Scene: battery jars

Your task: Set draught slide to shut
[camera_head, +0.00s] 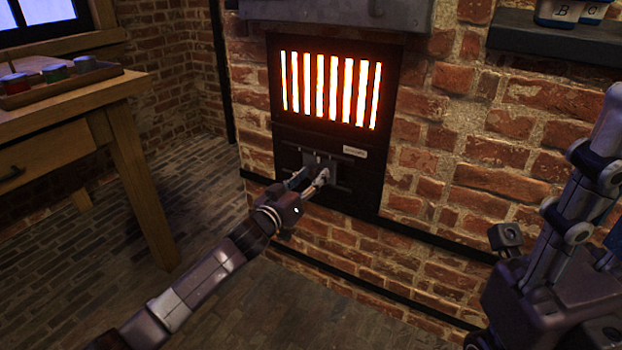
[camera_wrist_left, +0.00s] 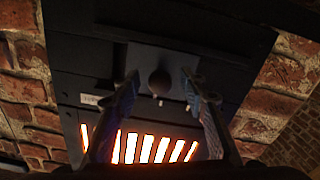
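The draught slide (camera_head: 325,164) is a dark plate with a knob on the black panel below the glowing furnace grate (camera_head: 330,88). A small pale label (camera_head: 354,151) sits above it on the right. In the left wrist view the round dark knob (camera_wrist_left: 160,80) shows on the grey slide plate (camera_wrist_left: 143,60). My left gripper (camera_head: 312,178) is at the slide in the head view. In the left wrist view its two fingers (camera_wrist_left: 158,84) are apart, one on each side of the knob, with gaps visible. My right arm shows at the right edge; its fingertips are not clearly seen.
A brick wall (camera_head: 440,190) surrounds the furnace, with a dark ledge (camera_head: 455,243) below. A wooden table (camera_head: 60,120) with a tray of coloured jars (camera_head: 55,74) stands at left. A shelf (camera_head: 560,38) with jars is at upper right. The floor between is clear.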

